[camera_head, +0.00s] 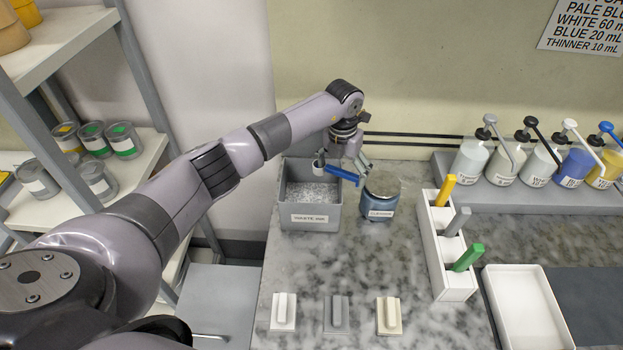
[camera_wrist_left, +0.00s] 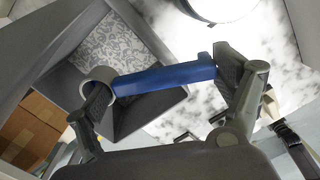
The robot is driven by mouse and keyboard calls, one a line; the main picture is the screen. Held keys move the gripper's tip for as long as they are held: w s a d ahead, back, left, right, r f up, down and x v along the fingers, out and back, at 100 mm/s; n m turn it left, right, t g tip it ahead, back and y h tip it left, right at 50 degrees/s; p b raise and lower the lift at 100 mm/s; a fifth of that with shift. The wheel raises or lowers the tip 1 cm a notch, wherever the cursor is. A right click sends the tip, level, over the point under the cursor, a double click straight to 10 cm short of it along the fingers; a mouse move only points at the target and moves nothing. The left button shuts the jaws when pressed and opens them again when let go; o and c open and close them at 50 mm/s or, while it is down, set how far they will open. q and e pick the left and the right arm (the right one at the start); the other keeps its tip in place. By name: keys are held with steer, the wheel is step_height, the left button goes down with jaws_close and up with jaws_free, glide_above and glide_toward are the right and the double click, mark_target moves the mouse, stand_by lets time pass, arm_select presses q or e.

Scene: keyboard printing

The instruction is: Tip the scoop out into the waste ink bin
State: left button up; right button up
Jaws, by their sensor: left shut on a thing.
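The waste ink bin (camera_head: 310,218) is a grey open box with a label on its front, at the back left of the marble bench; its speckled inside floor shows. It also shows at upper left in the left wrist view (camera_wrist_left: 160,112). My left gripper (camera_head: 348,165) is above the bin's right back part, shut on the blue handle of the scoop (camera_head: 343,174). The blue handle spans between the fingers in the left wrist view (camera_wrist_left: 165,79). The scoop's small grey cup (camera_head: 318,164) is over the bin; its contents and exact tilt I cannot tell. My right gripper is out of view.
A labelled blue jar with a grey top (camera_head: 380,196) stands close to the bin's right. A white holder (camera_head: 440,255) with coloured handles, a white tray (camera_head: 525,310) and a row of pump bottles (camera_head: 535,165) are further right. Three small blocks (camera_head: 336,314) lie in front.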

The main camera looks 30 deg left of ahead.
arm_select(q)
steer(key=shift+f+g+y, duration=0.15)
steer(key=shift+g+y, duration=0.15)
steer(key=shift+g, duration=0.2)
steer(key=shift+r+p, duration=0.65)
steer(key=shift+r, duration=0.4)
steer(key=o, duration=1.1)
steer(key=c, duration=1.1)
